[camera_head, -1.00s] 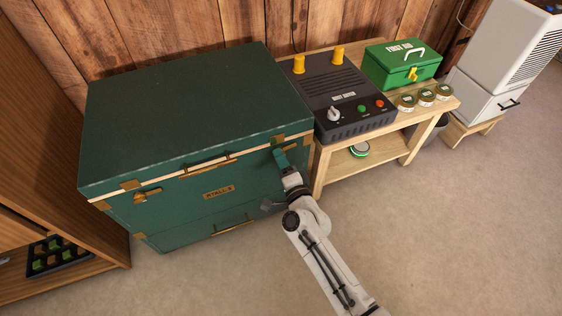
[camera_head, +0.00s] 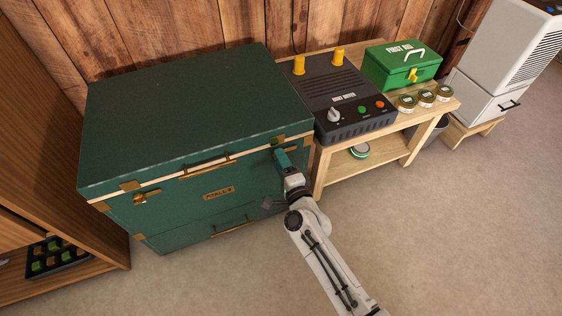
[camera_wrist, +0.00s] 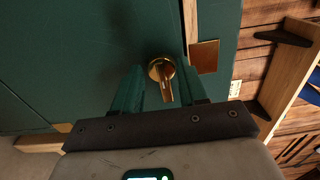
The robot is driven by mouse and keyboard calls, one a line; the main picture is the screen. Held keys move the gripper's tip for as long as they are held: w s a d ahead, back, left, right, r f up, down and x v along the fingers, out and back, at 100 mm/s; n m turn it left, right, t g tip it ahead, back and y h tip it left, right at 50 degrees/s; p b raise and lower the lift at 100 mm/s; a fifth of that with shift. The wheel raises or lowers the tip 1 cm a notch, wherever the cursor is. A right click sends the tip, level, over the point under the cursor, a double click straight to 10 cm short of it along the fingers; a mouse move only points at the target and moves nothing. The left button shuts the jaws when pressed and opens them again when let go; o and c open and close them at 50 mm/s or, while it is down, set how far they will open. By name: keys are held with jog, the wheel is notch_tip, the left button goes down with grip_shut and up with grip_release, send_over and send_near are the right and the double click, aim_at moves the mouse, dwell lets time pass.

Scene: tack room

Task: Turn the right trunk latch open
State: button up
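The green trunk (camera_head: 190,110) stands closed, with brass corners and a name plate on its front. The right trunk latch (camera_wrist: 161,72) is a round brass boss with a short lever in the wrist view. Its lever points toward my gripper's palm. In the head view this latch is mostly hidden behind my gripper (camera_head: 281,157). In the wrist view my gripper (camera_wrist: 160,88) is open, with one green finger on each side of the lever. Narrow gaps show beside the lever; I cannot tell whether either finger touches it. The left latch (camera_head: 140,197) lies roughly sideways on the trunk front.
A wooden bench (camera_head: 318,168) right of the trunk holds a dark control box (camera_head: 345,90), a green first aid box (camera_head: 400,66) and three small tins (camera_head: 425,97). A wooden shelf unit (camera_head: 50,150) stands at the left. The floor (camera_head: 440,230) in front is clear.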

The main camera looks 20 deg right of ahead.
jog(key=shift+o, duration=1.4)
jog(key=s+p, duration=0.1)
jog(key=s, duration=0.9)
jog(key=shift+s, duration=0.4)
